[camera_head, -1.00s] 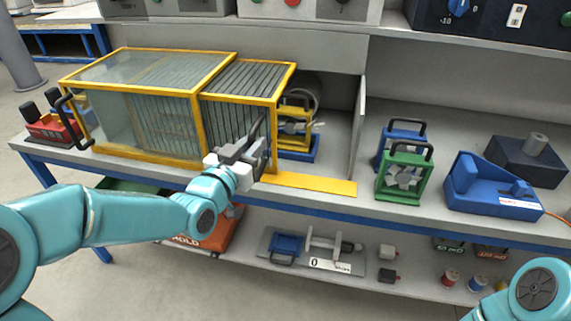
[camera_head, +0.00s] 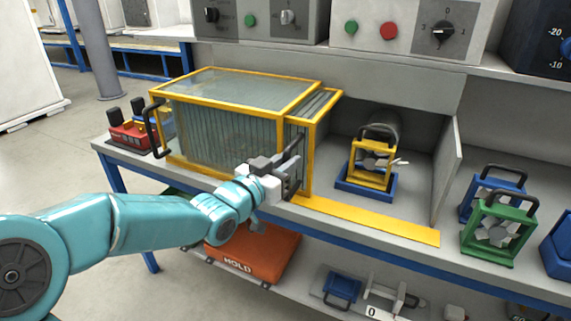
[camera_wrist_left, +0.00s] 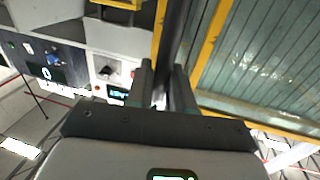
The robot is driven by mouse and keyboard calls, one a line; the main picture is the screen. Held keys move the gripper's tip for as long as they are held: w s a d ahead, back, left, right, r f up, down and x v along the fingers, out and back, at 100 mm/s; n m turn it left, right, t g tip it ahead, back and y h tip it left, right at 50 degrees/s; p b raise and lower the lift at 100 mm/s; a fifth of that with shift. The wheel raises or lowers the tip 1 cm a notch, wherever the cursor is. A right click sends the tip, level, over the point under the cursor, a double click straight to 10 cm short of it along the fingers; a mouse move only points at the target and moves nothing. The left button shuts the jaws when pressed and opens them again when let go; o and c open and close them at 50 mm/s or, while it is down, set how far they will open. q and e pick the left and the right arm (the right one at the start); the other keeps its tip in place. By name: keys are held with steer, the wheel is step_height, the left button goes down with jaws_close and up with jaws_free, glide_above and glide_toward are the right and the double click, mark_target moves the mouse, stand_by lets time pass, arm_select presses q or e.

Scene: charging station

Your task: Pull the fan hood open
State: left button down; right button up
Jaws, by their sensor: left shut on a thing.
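The fan hood (camera_head: 235,115) is a yellow-framed box with clear panels on the bench, left of centre. Its narrower ribbed section (camera_head: 300,135) shows at its right side, mostly overlapped with the larger box. My left gripper (camera_head: 292,172) is shut on the black handle (camera_head: 299,146) at the front right of that section. In the left wrist view the handle (camera_wrist_left: 175,38) runs between the fingers (camera_wrist_left: 168,85). A yellow-framed fan unit (camera_head: 371,160) on a blue base stands uncovered right of the hood. My right gripper is out of view.
A yellow strip (camera_head: 370,218) runs along the bench front. A grey partition (camera_head: 447,175) stands right of the fan unit. Green (camera_head: 498,228) and blue (camera_head: 484,188) framed units stand beyond it. A red block (camera_head: 132,134) sits left of the hood.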

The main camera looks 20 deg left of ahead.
arm_select(q)
steer(key=shift+d, duration=0.1)
steer(key=c, duration=1.2)
jaws_free()
steer(key=shift+w, duration=0.1)
steer(key=s+a, duration=0.1)
steer(key=s, duration=0.4)
steer(key=s+a, duration=0.1)
steer(key=s, duration=0.4)
steer(key=s+a, duration=0.1)
steer(key=s, duration=0.5)
